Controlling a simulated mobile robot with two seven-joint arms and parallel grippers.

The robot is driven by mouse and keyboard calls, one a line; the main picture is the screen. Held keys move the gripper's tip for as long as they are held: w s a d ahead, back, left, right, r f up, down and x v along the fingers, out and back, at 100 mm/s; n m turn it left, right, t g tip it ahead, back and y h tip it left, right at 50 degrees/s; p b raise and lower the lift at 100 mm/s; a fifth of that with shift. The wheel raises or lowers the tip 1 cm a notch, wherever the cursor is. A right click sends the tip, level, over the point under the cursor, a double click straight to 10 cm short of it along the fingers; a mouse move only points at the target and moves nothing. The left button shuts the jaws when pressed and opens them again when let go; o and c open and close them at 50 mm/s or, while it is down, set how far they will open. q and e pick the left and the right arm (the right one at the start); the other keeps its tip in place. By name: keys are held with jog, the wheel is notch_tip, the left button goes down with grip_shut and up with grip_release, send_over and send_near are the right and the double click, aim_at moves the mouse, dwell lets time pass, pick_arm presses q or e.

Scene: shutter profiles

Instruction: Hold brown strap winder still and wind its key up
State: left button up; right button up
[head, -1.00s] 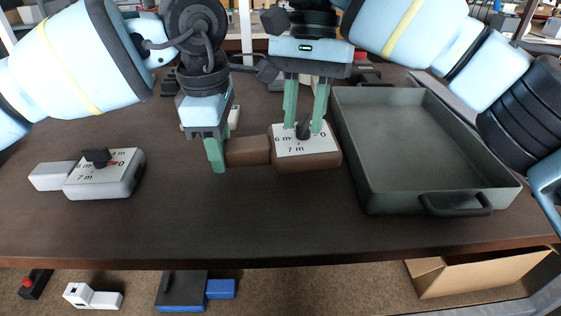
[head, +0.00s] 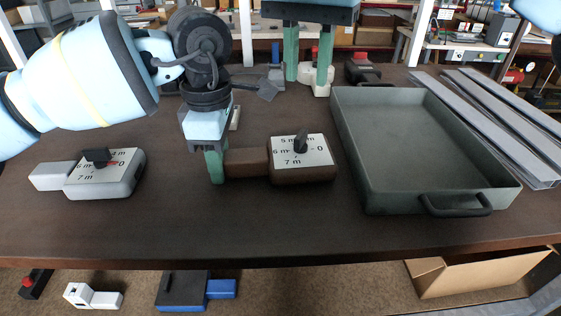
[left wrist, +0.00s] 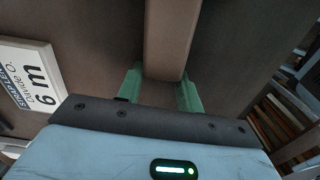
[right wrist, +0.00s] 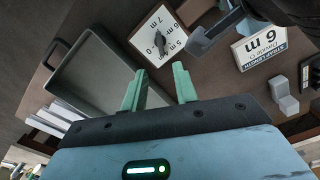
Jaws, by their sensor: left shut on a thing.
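The brown strap winder (head: 302,175) lies on the table left of the tray, its white dial face up. Its dark key (head: 300,141) stands up from the dial; the right wrist view also shows the key (right wrist: 160,42) on the dial. My left gripper (head: 215,165) is shut on the winder's brown handle block; the left wrist view shows the block (left wrist: 170,40) between the fingers. My right gripper (head: 307,75) is raised above and behind the winder, its fingers apart and empty, clear of the key.
A grey-white winder (head: 105,178) with a black key lies at the left. A deep grey tray (head: 365,193) stands at the right, with metal profiles (head: 490,120) beyond it. A white sign reading 6 m (right wrist: 262,45) shows in the right wrist view. The table front is clear.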

aim_at(304, 131)
jog(key=shift+f, duration=3.75)
grip_shut()
jog(key=n, duration=0.6)
jog(key=n, duration=0.6)
